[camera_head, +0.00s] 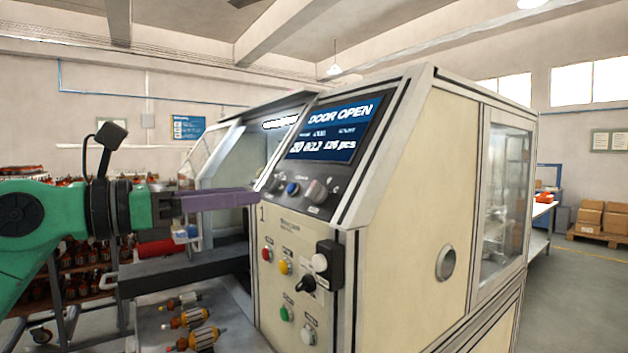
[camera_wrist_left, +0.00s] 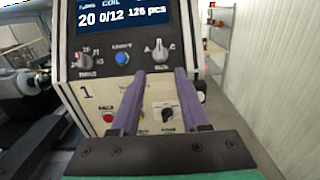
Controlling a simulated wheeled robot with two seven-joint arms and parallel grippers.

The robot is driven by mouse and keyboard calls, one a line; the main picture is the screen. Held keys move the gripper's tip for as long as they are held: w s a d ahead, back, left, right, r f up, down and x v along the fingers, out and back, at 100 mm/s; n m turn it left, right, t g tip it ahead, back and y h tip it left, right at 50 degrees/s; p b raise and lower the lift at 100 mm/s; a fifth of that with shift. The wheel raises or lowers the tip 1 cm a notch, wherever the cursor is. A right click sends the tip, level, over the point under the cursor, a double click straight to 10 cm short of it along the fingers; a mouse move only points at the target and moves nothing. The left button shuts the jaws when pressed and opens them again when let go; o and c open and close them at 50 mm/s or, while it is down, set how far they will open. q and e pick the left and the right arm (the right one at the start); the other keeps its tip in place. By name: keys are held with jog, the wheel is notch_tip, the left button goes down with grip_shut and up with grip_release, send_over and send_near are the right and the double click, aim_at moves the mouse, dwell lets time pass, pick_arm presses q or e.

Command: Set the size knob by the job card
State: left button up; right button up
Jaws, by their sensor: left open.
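The size knob (camera_head: 316,192) is the grey knob at the right of the knob row under the screen on the cream winding machine. In the left wrist view the size knob (camera_wrist_left: 161,52) has letters A and C around it; its exact setting is hard to read. My left gripper (camera_head: 256,198) has purple fingers and is open, in front of the panel. In the left wrist view its fingertips (camera_wrist_left: 158,74) are apart, just below and either side of the size knob, with nothing between them. Contact cannot be told. I cannot identify the job card. My right gripper is out of view.
The screen (camera_head: 332,128) reads DOOR OPEN. A blue button (camera_wrist_left: 122,58) and turns knob (camera_wrist_left: 84,59) sit left of the size knob. A red button (camera_head: 267,253) and black switch (camera_head: 306,284) are below. Several armatures (camera_head: 190,318) lie on the tray at front left.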

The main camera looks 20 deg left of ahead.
aim_at(310, 189)
pick_arm(q)
jog(key=p+x, duration=0.6)
jog(key=x, duration=0.6)
jog(key=shift+r, duration=0.15)
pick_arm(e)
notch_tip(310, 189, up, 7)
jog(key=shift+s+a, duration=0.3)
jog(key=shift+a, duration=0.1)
pick_arm(q)
grip_shut()
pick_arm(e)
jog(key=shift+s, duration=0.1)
